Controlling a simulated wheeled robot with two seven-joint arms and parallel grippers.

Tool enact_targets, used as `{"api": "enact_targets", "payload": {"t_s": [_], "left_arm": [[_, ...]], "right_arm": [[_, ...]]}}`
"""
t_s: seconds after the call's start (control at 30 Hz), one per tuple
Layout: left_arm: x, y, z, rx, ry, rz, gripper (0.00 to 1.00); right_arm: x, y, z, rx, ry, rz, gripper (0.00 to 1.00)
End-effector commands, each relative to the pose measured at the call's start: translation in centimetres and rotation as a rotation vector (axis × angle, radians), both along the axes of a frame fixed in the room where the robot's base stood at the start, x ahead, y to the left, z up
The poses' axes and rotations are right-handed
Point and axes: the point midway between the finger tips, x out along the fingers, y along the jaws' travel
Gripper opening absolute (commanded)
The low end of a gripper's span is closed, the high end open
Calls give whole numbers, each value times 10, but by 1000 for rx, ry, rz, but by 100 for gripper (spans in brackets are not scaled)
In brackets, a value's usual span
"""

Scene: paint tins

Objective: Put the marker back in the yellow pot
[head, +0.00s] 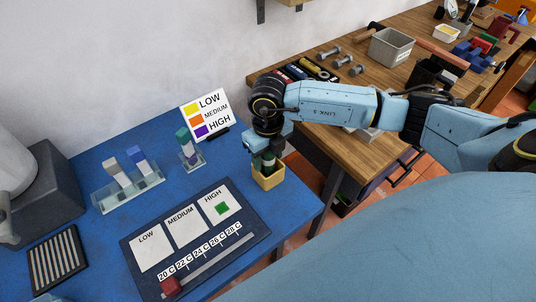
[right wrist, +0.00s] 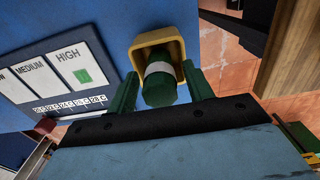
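The yellow pot (head: 268,181) stands near the right edge of the blue table. The marker, dark green with a white band, stands in the pot in the right wrist view (right wrist: 159,88); the yellow rim (right wrist: 157,40) shows around its far end. My right gripper (head: 267,150) is right above the pot, pointing down. In the right wrist view its two green fingers (right wrist: 160,90) are on either side of the marker, with gaps visible, so it looks open. In the head view the gripper hides much of the marker. My left gripper is not in view.
A dark board (head: 192,250) with LOW, MEDIUM and HIGH cards lies left of the pot; a green square is on HIGH. Clear holders with coloured blocks (head: 128,190) and a colour-key sign (head: 208,115) stand behind. A wooden bench (head: 335,155) with tools is at the right.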

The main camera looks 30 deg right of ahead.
Motion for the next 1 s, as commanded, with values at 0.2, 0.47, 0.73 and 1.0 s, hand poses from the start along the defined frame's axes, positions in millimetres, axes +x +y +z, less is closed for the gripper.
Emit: {"api": "enact_targets", "payload": {"t_s": [0.2,0.47,0.73,1.0], "left_arm": [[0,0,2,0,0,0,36],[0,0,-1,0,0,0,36],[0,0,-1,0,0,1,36],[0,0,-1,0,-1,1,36]], "right_arm": [[0,0,1,0,0,0,51],[-1,-3,41,-1,-6,0,51],[-3,-4,102,0,-5,0,51],[-4,-5,132,0,-2,0,51]]}}
